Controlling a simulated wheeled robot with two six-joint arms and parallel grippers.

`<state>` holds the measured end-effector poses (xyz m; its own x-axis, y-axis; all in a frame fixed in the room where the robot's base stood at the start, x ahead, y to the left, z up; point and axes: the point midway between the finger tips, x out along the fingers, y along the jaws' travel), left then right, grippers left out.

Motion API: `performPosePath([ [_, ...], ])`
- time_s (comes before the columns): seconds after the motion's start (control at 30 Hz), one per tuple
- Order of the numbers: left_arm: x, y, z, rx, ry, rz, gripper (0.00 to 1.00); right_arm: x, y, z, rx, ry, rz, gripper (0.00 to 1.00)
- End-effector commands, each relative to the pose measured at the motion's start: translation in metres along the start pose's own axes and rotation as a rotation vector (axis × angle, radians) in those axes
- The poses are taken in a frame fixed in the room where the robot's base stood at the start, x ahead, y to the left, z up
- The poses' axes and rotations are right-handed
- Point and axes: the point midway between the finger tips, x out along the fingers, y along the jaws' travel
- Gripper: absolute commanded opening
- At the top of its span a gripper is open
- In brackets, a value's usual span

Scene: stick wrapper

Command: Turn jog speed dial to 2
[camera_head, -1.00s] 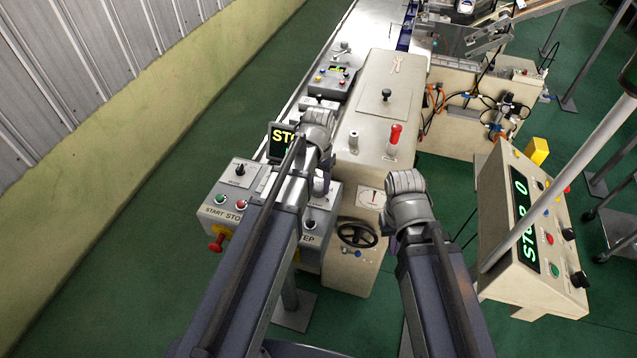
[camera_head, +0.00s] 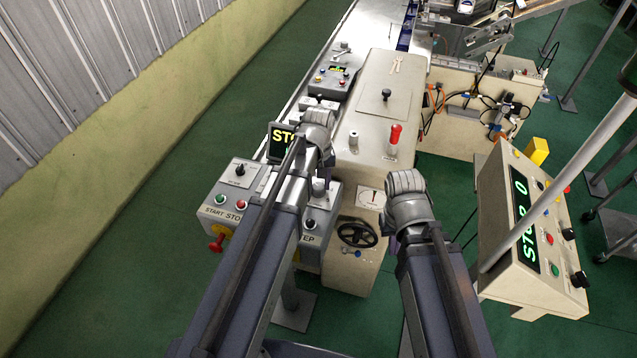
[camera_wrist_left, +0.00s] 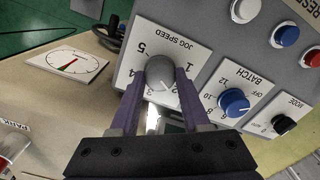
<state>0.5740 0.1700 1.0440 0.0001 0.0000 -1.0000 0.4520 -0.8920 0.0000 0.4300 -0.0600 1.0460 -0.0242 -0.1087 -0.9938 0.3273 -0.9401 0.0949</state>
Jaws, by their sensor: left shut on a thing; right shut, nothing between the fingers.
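The jog speed dial is a round grey knob (camera_wrist_left: 160,72) on a white plate (camera_wrist_left: 190,62) printed JOG SPEED with numbers around it, upside down in the left wrist view. My left gripper (camera_wrist_left: 161,82) is shut on this knob, one purple finger on each side. The knob's pointer is hard to read; the fingers cover part of the scale. In the head view my left gripper (camera_head: 325,172) is at the grey control box, largely hidden by its own wrist. My right gripper (camera_head: 393,242) is mostly hidden behind its arm, right of the black handwheel.
Beside the dial are a blue BATCH knob (camera_wrist_left: 233,102) and a black MODE knob (camera_wrist_left: 284,125). Several push buttons (camera_wrist_left: 285,36) line the panel's far side. A round gauge (camera_wrist_left: 68,62) lies left.

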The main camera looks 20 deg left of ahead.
Motion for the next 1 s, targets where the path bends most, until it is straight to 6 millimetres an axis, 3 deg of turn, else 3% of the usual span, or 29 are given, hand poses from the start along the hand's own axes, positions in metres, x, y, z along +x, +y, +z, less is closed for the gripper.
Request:
performPosePath([
  [0.53, 0.0002, -0.0001, 0.0004, -0.021, -0.001, 0.000, 0.00, 0.0002, 0.0000, 0.0000, 0.000, 0.000, 0.000, 0.00],
  [0.57, 0.0002, -0.0001, 0.0004, -0.021, -0.001, 0.000, 0.48, 0.0002, 0.0000, 0.0000, 0.000, 0.000, 0.000, 0.00],
  [0.8, 0.0001, -0.0001, 0.0003, -0.021, 0.000, 0.000, 0.76, 0.0001, 0.0000, 0.0000, 0.000, 0.000, 0.000, 0.00],
  [1.0, 0.0001, 0.0000, 0.0002, -0.021, 0.000, 0.000, 0.76, 0.0001, 0.0000, 0.0000, 0.000, 0.000, 0.000, 0.00],
])
